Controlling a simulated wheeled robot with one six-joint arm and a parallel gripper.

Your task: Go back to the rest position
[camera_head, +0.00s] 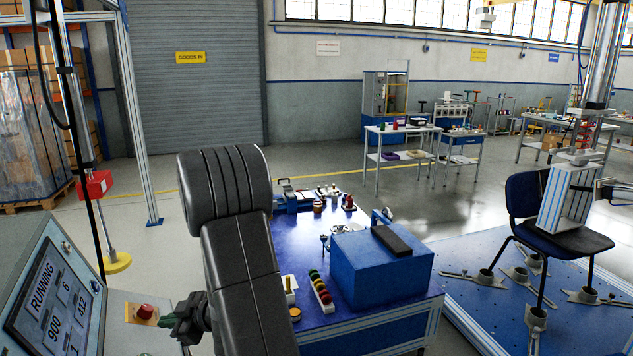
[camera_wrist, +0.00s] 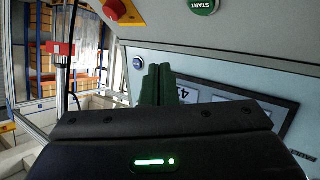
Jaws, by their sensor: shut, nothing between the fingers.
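My gripper (camera_head: 172,323) has dark green fingers and hangs in front of the control panel (camera_head: 114,338), close to its red button (camera_head: 145,311). In the wrist view the two green fingers (camera_wrist: 156,84) lie side by side, shut and empty. The panel's screen (camera_head: 55,300) reads RUNNING, with several numbers. The wrist view also shows the screen (camera_wrist: 245,105) partly behind the gripper, the green START button (camera_wrist: 201,5) and the red button (camera_wrist: 115,9) at the top. I cannot tell whether the fingers touch the panel.
A blue table (camera_head: 290,232) beside my arm carries a blue box (camera_head: 380,268) and several small items. Grey floor lies clear behind the table.

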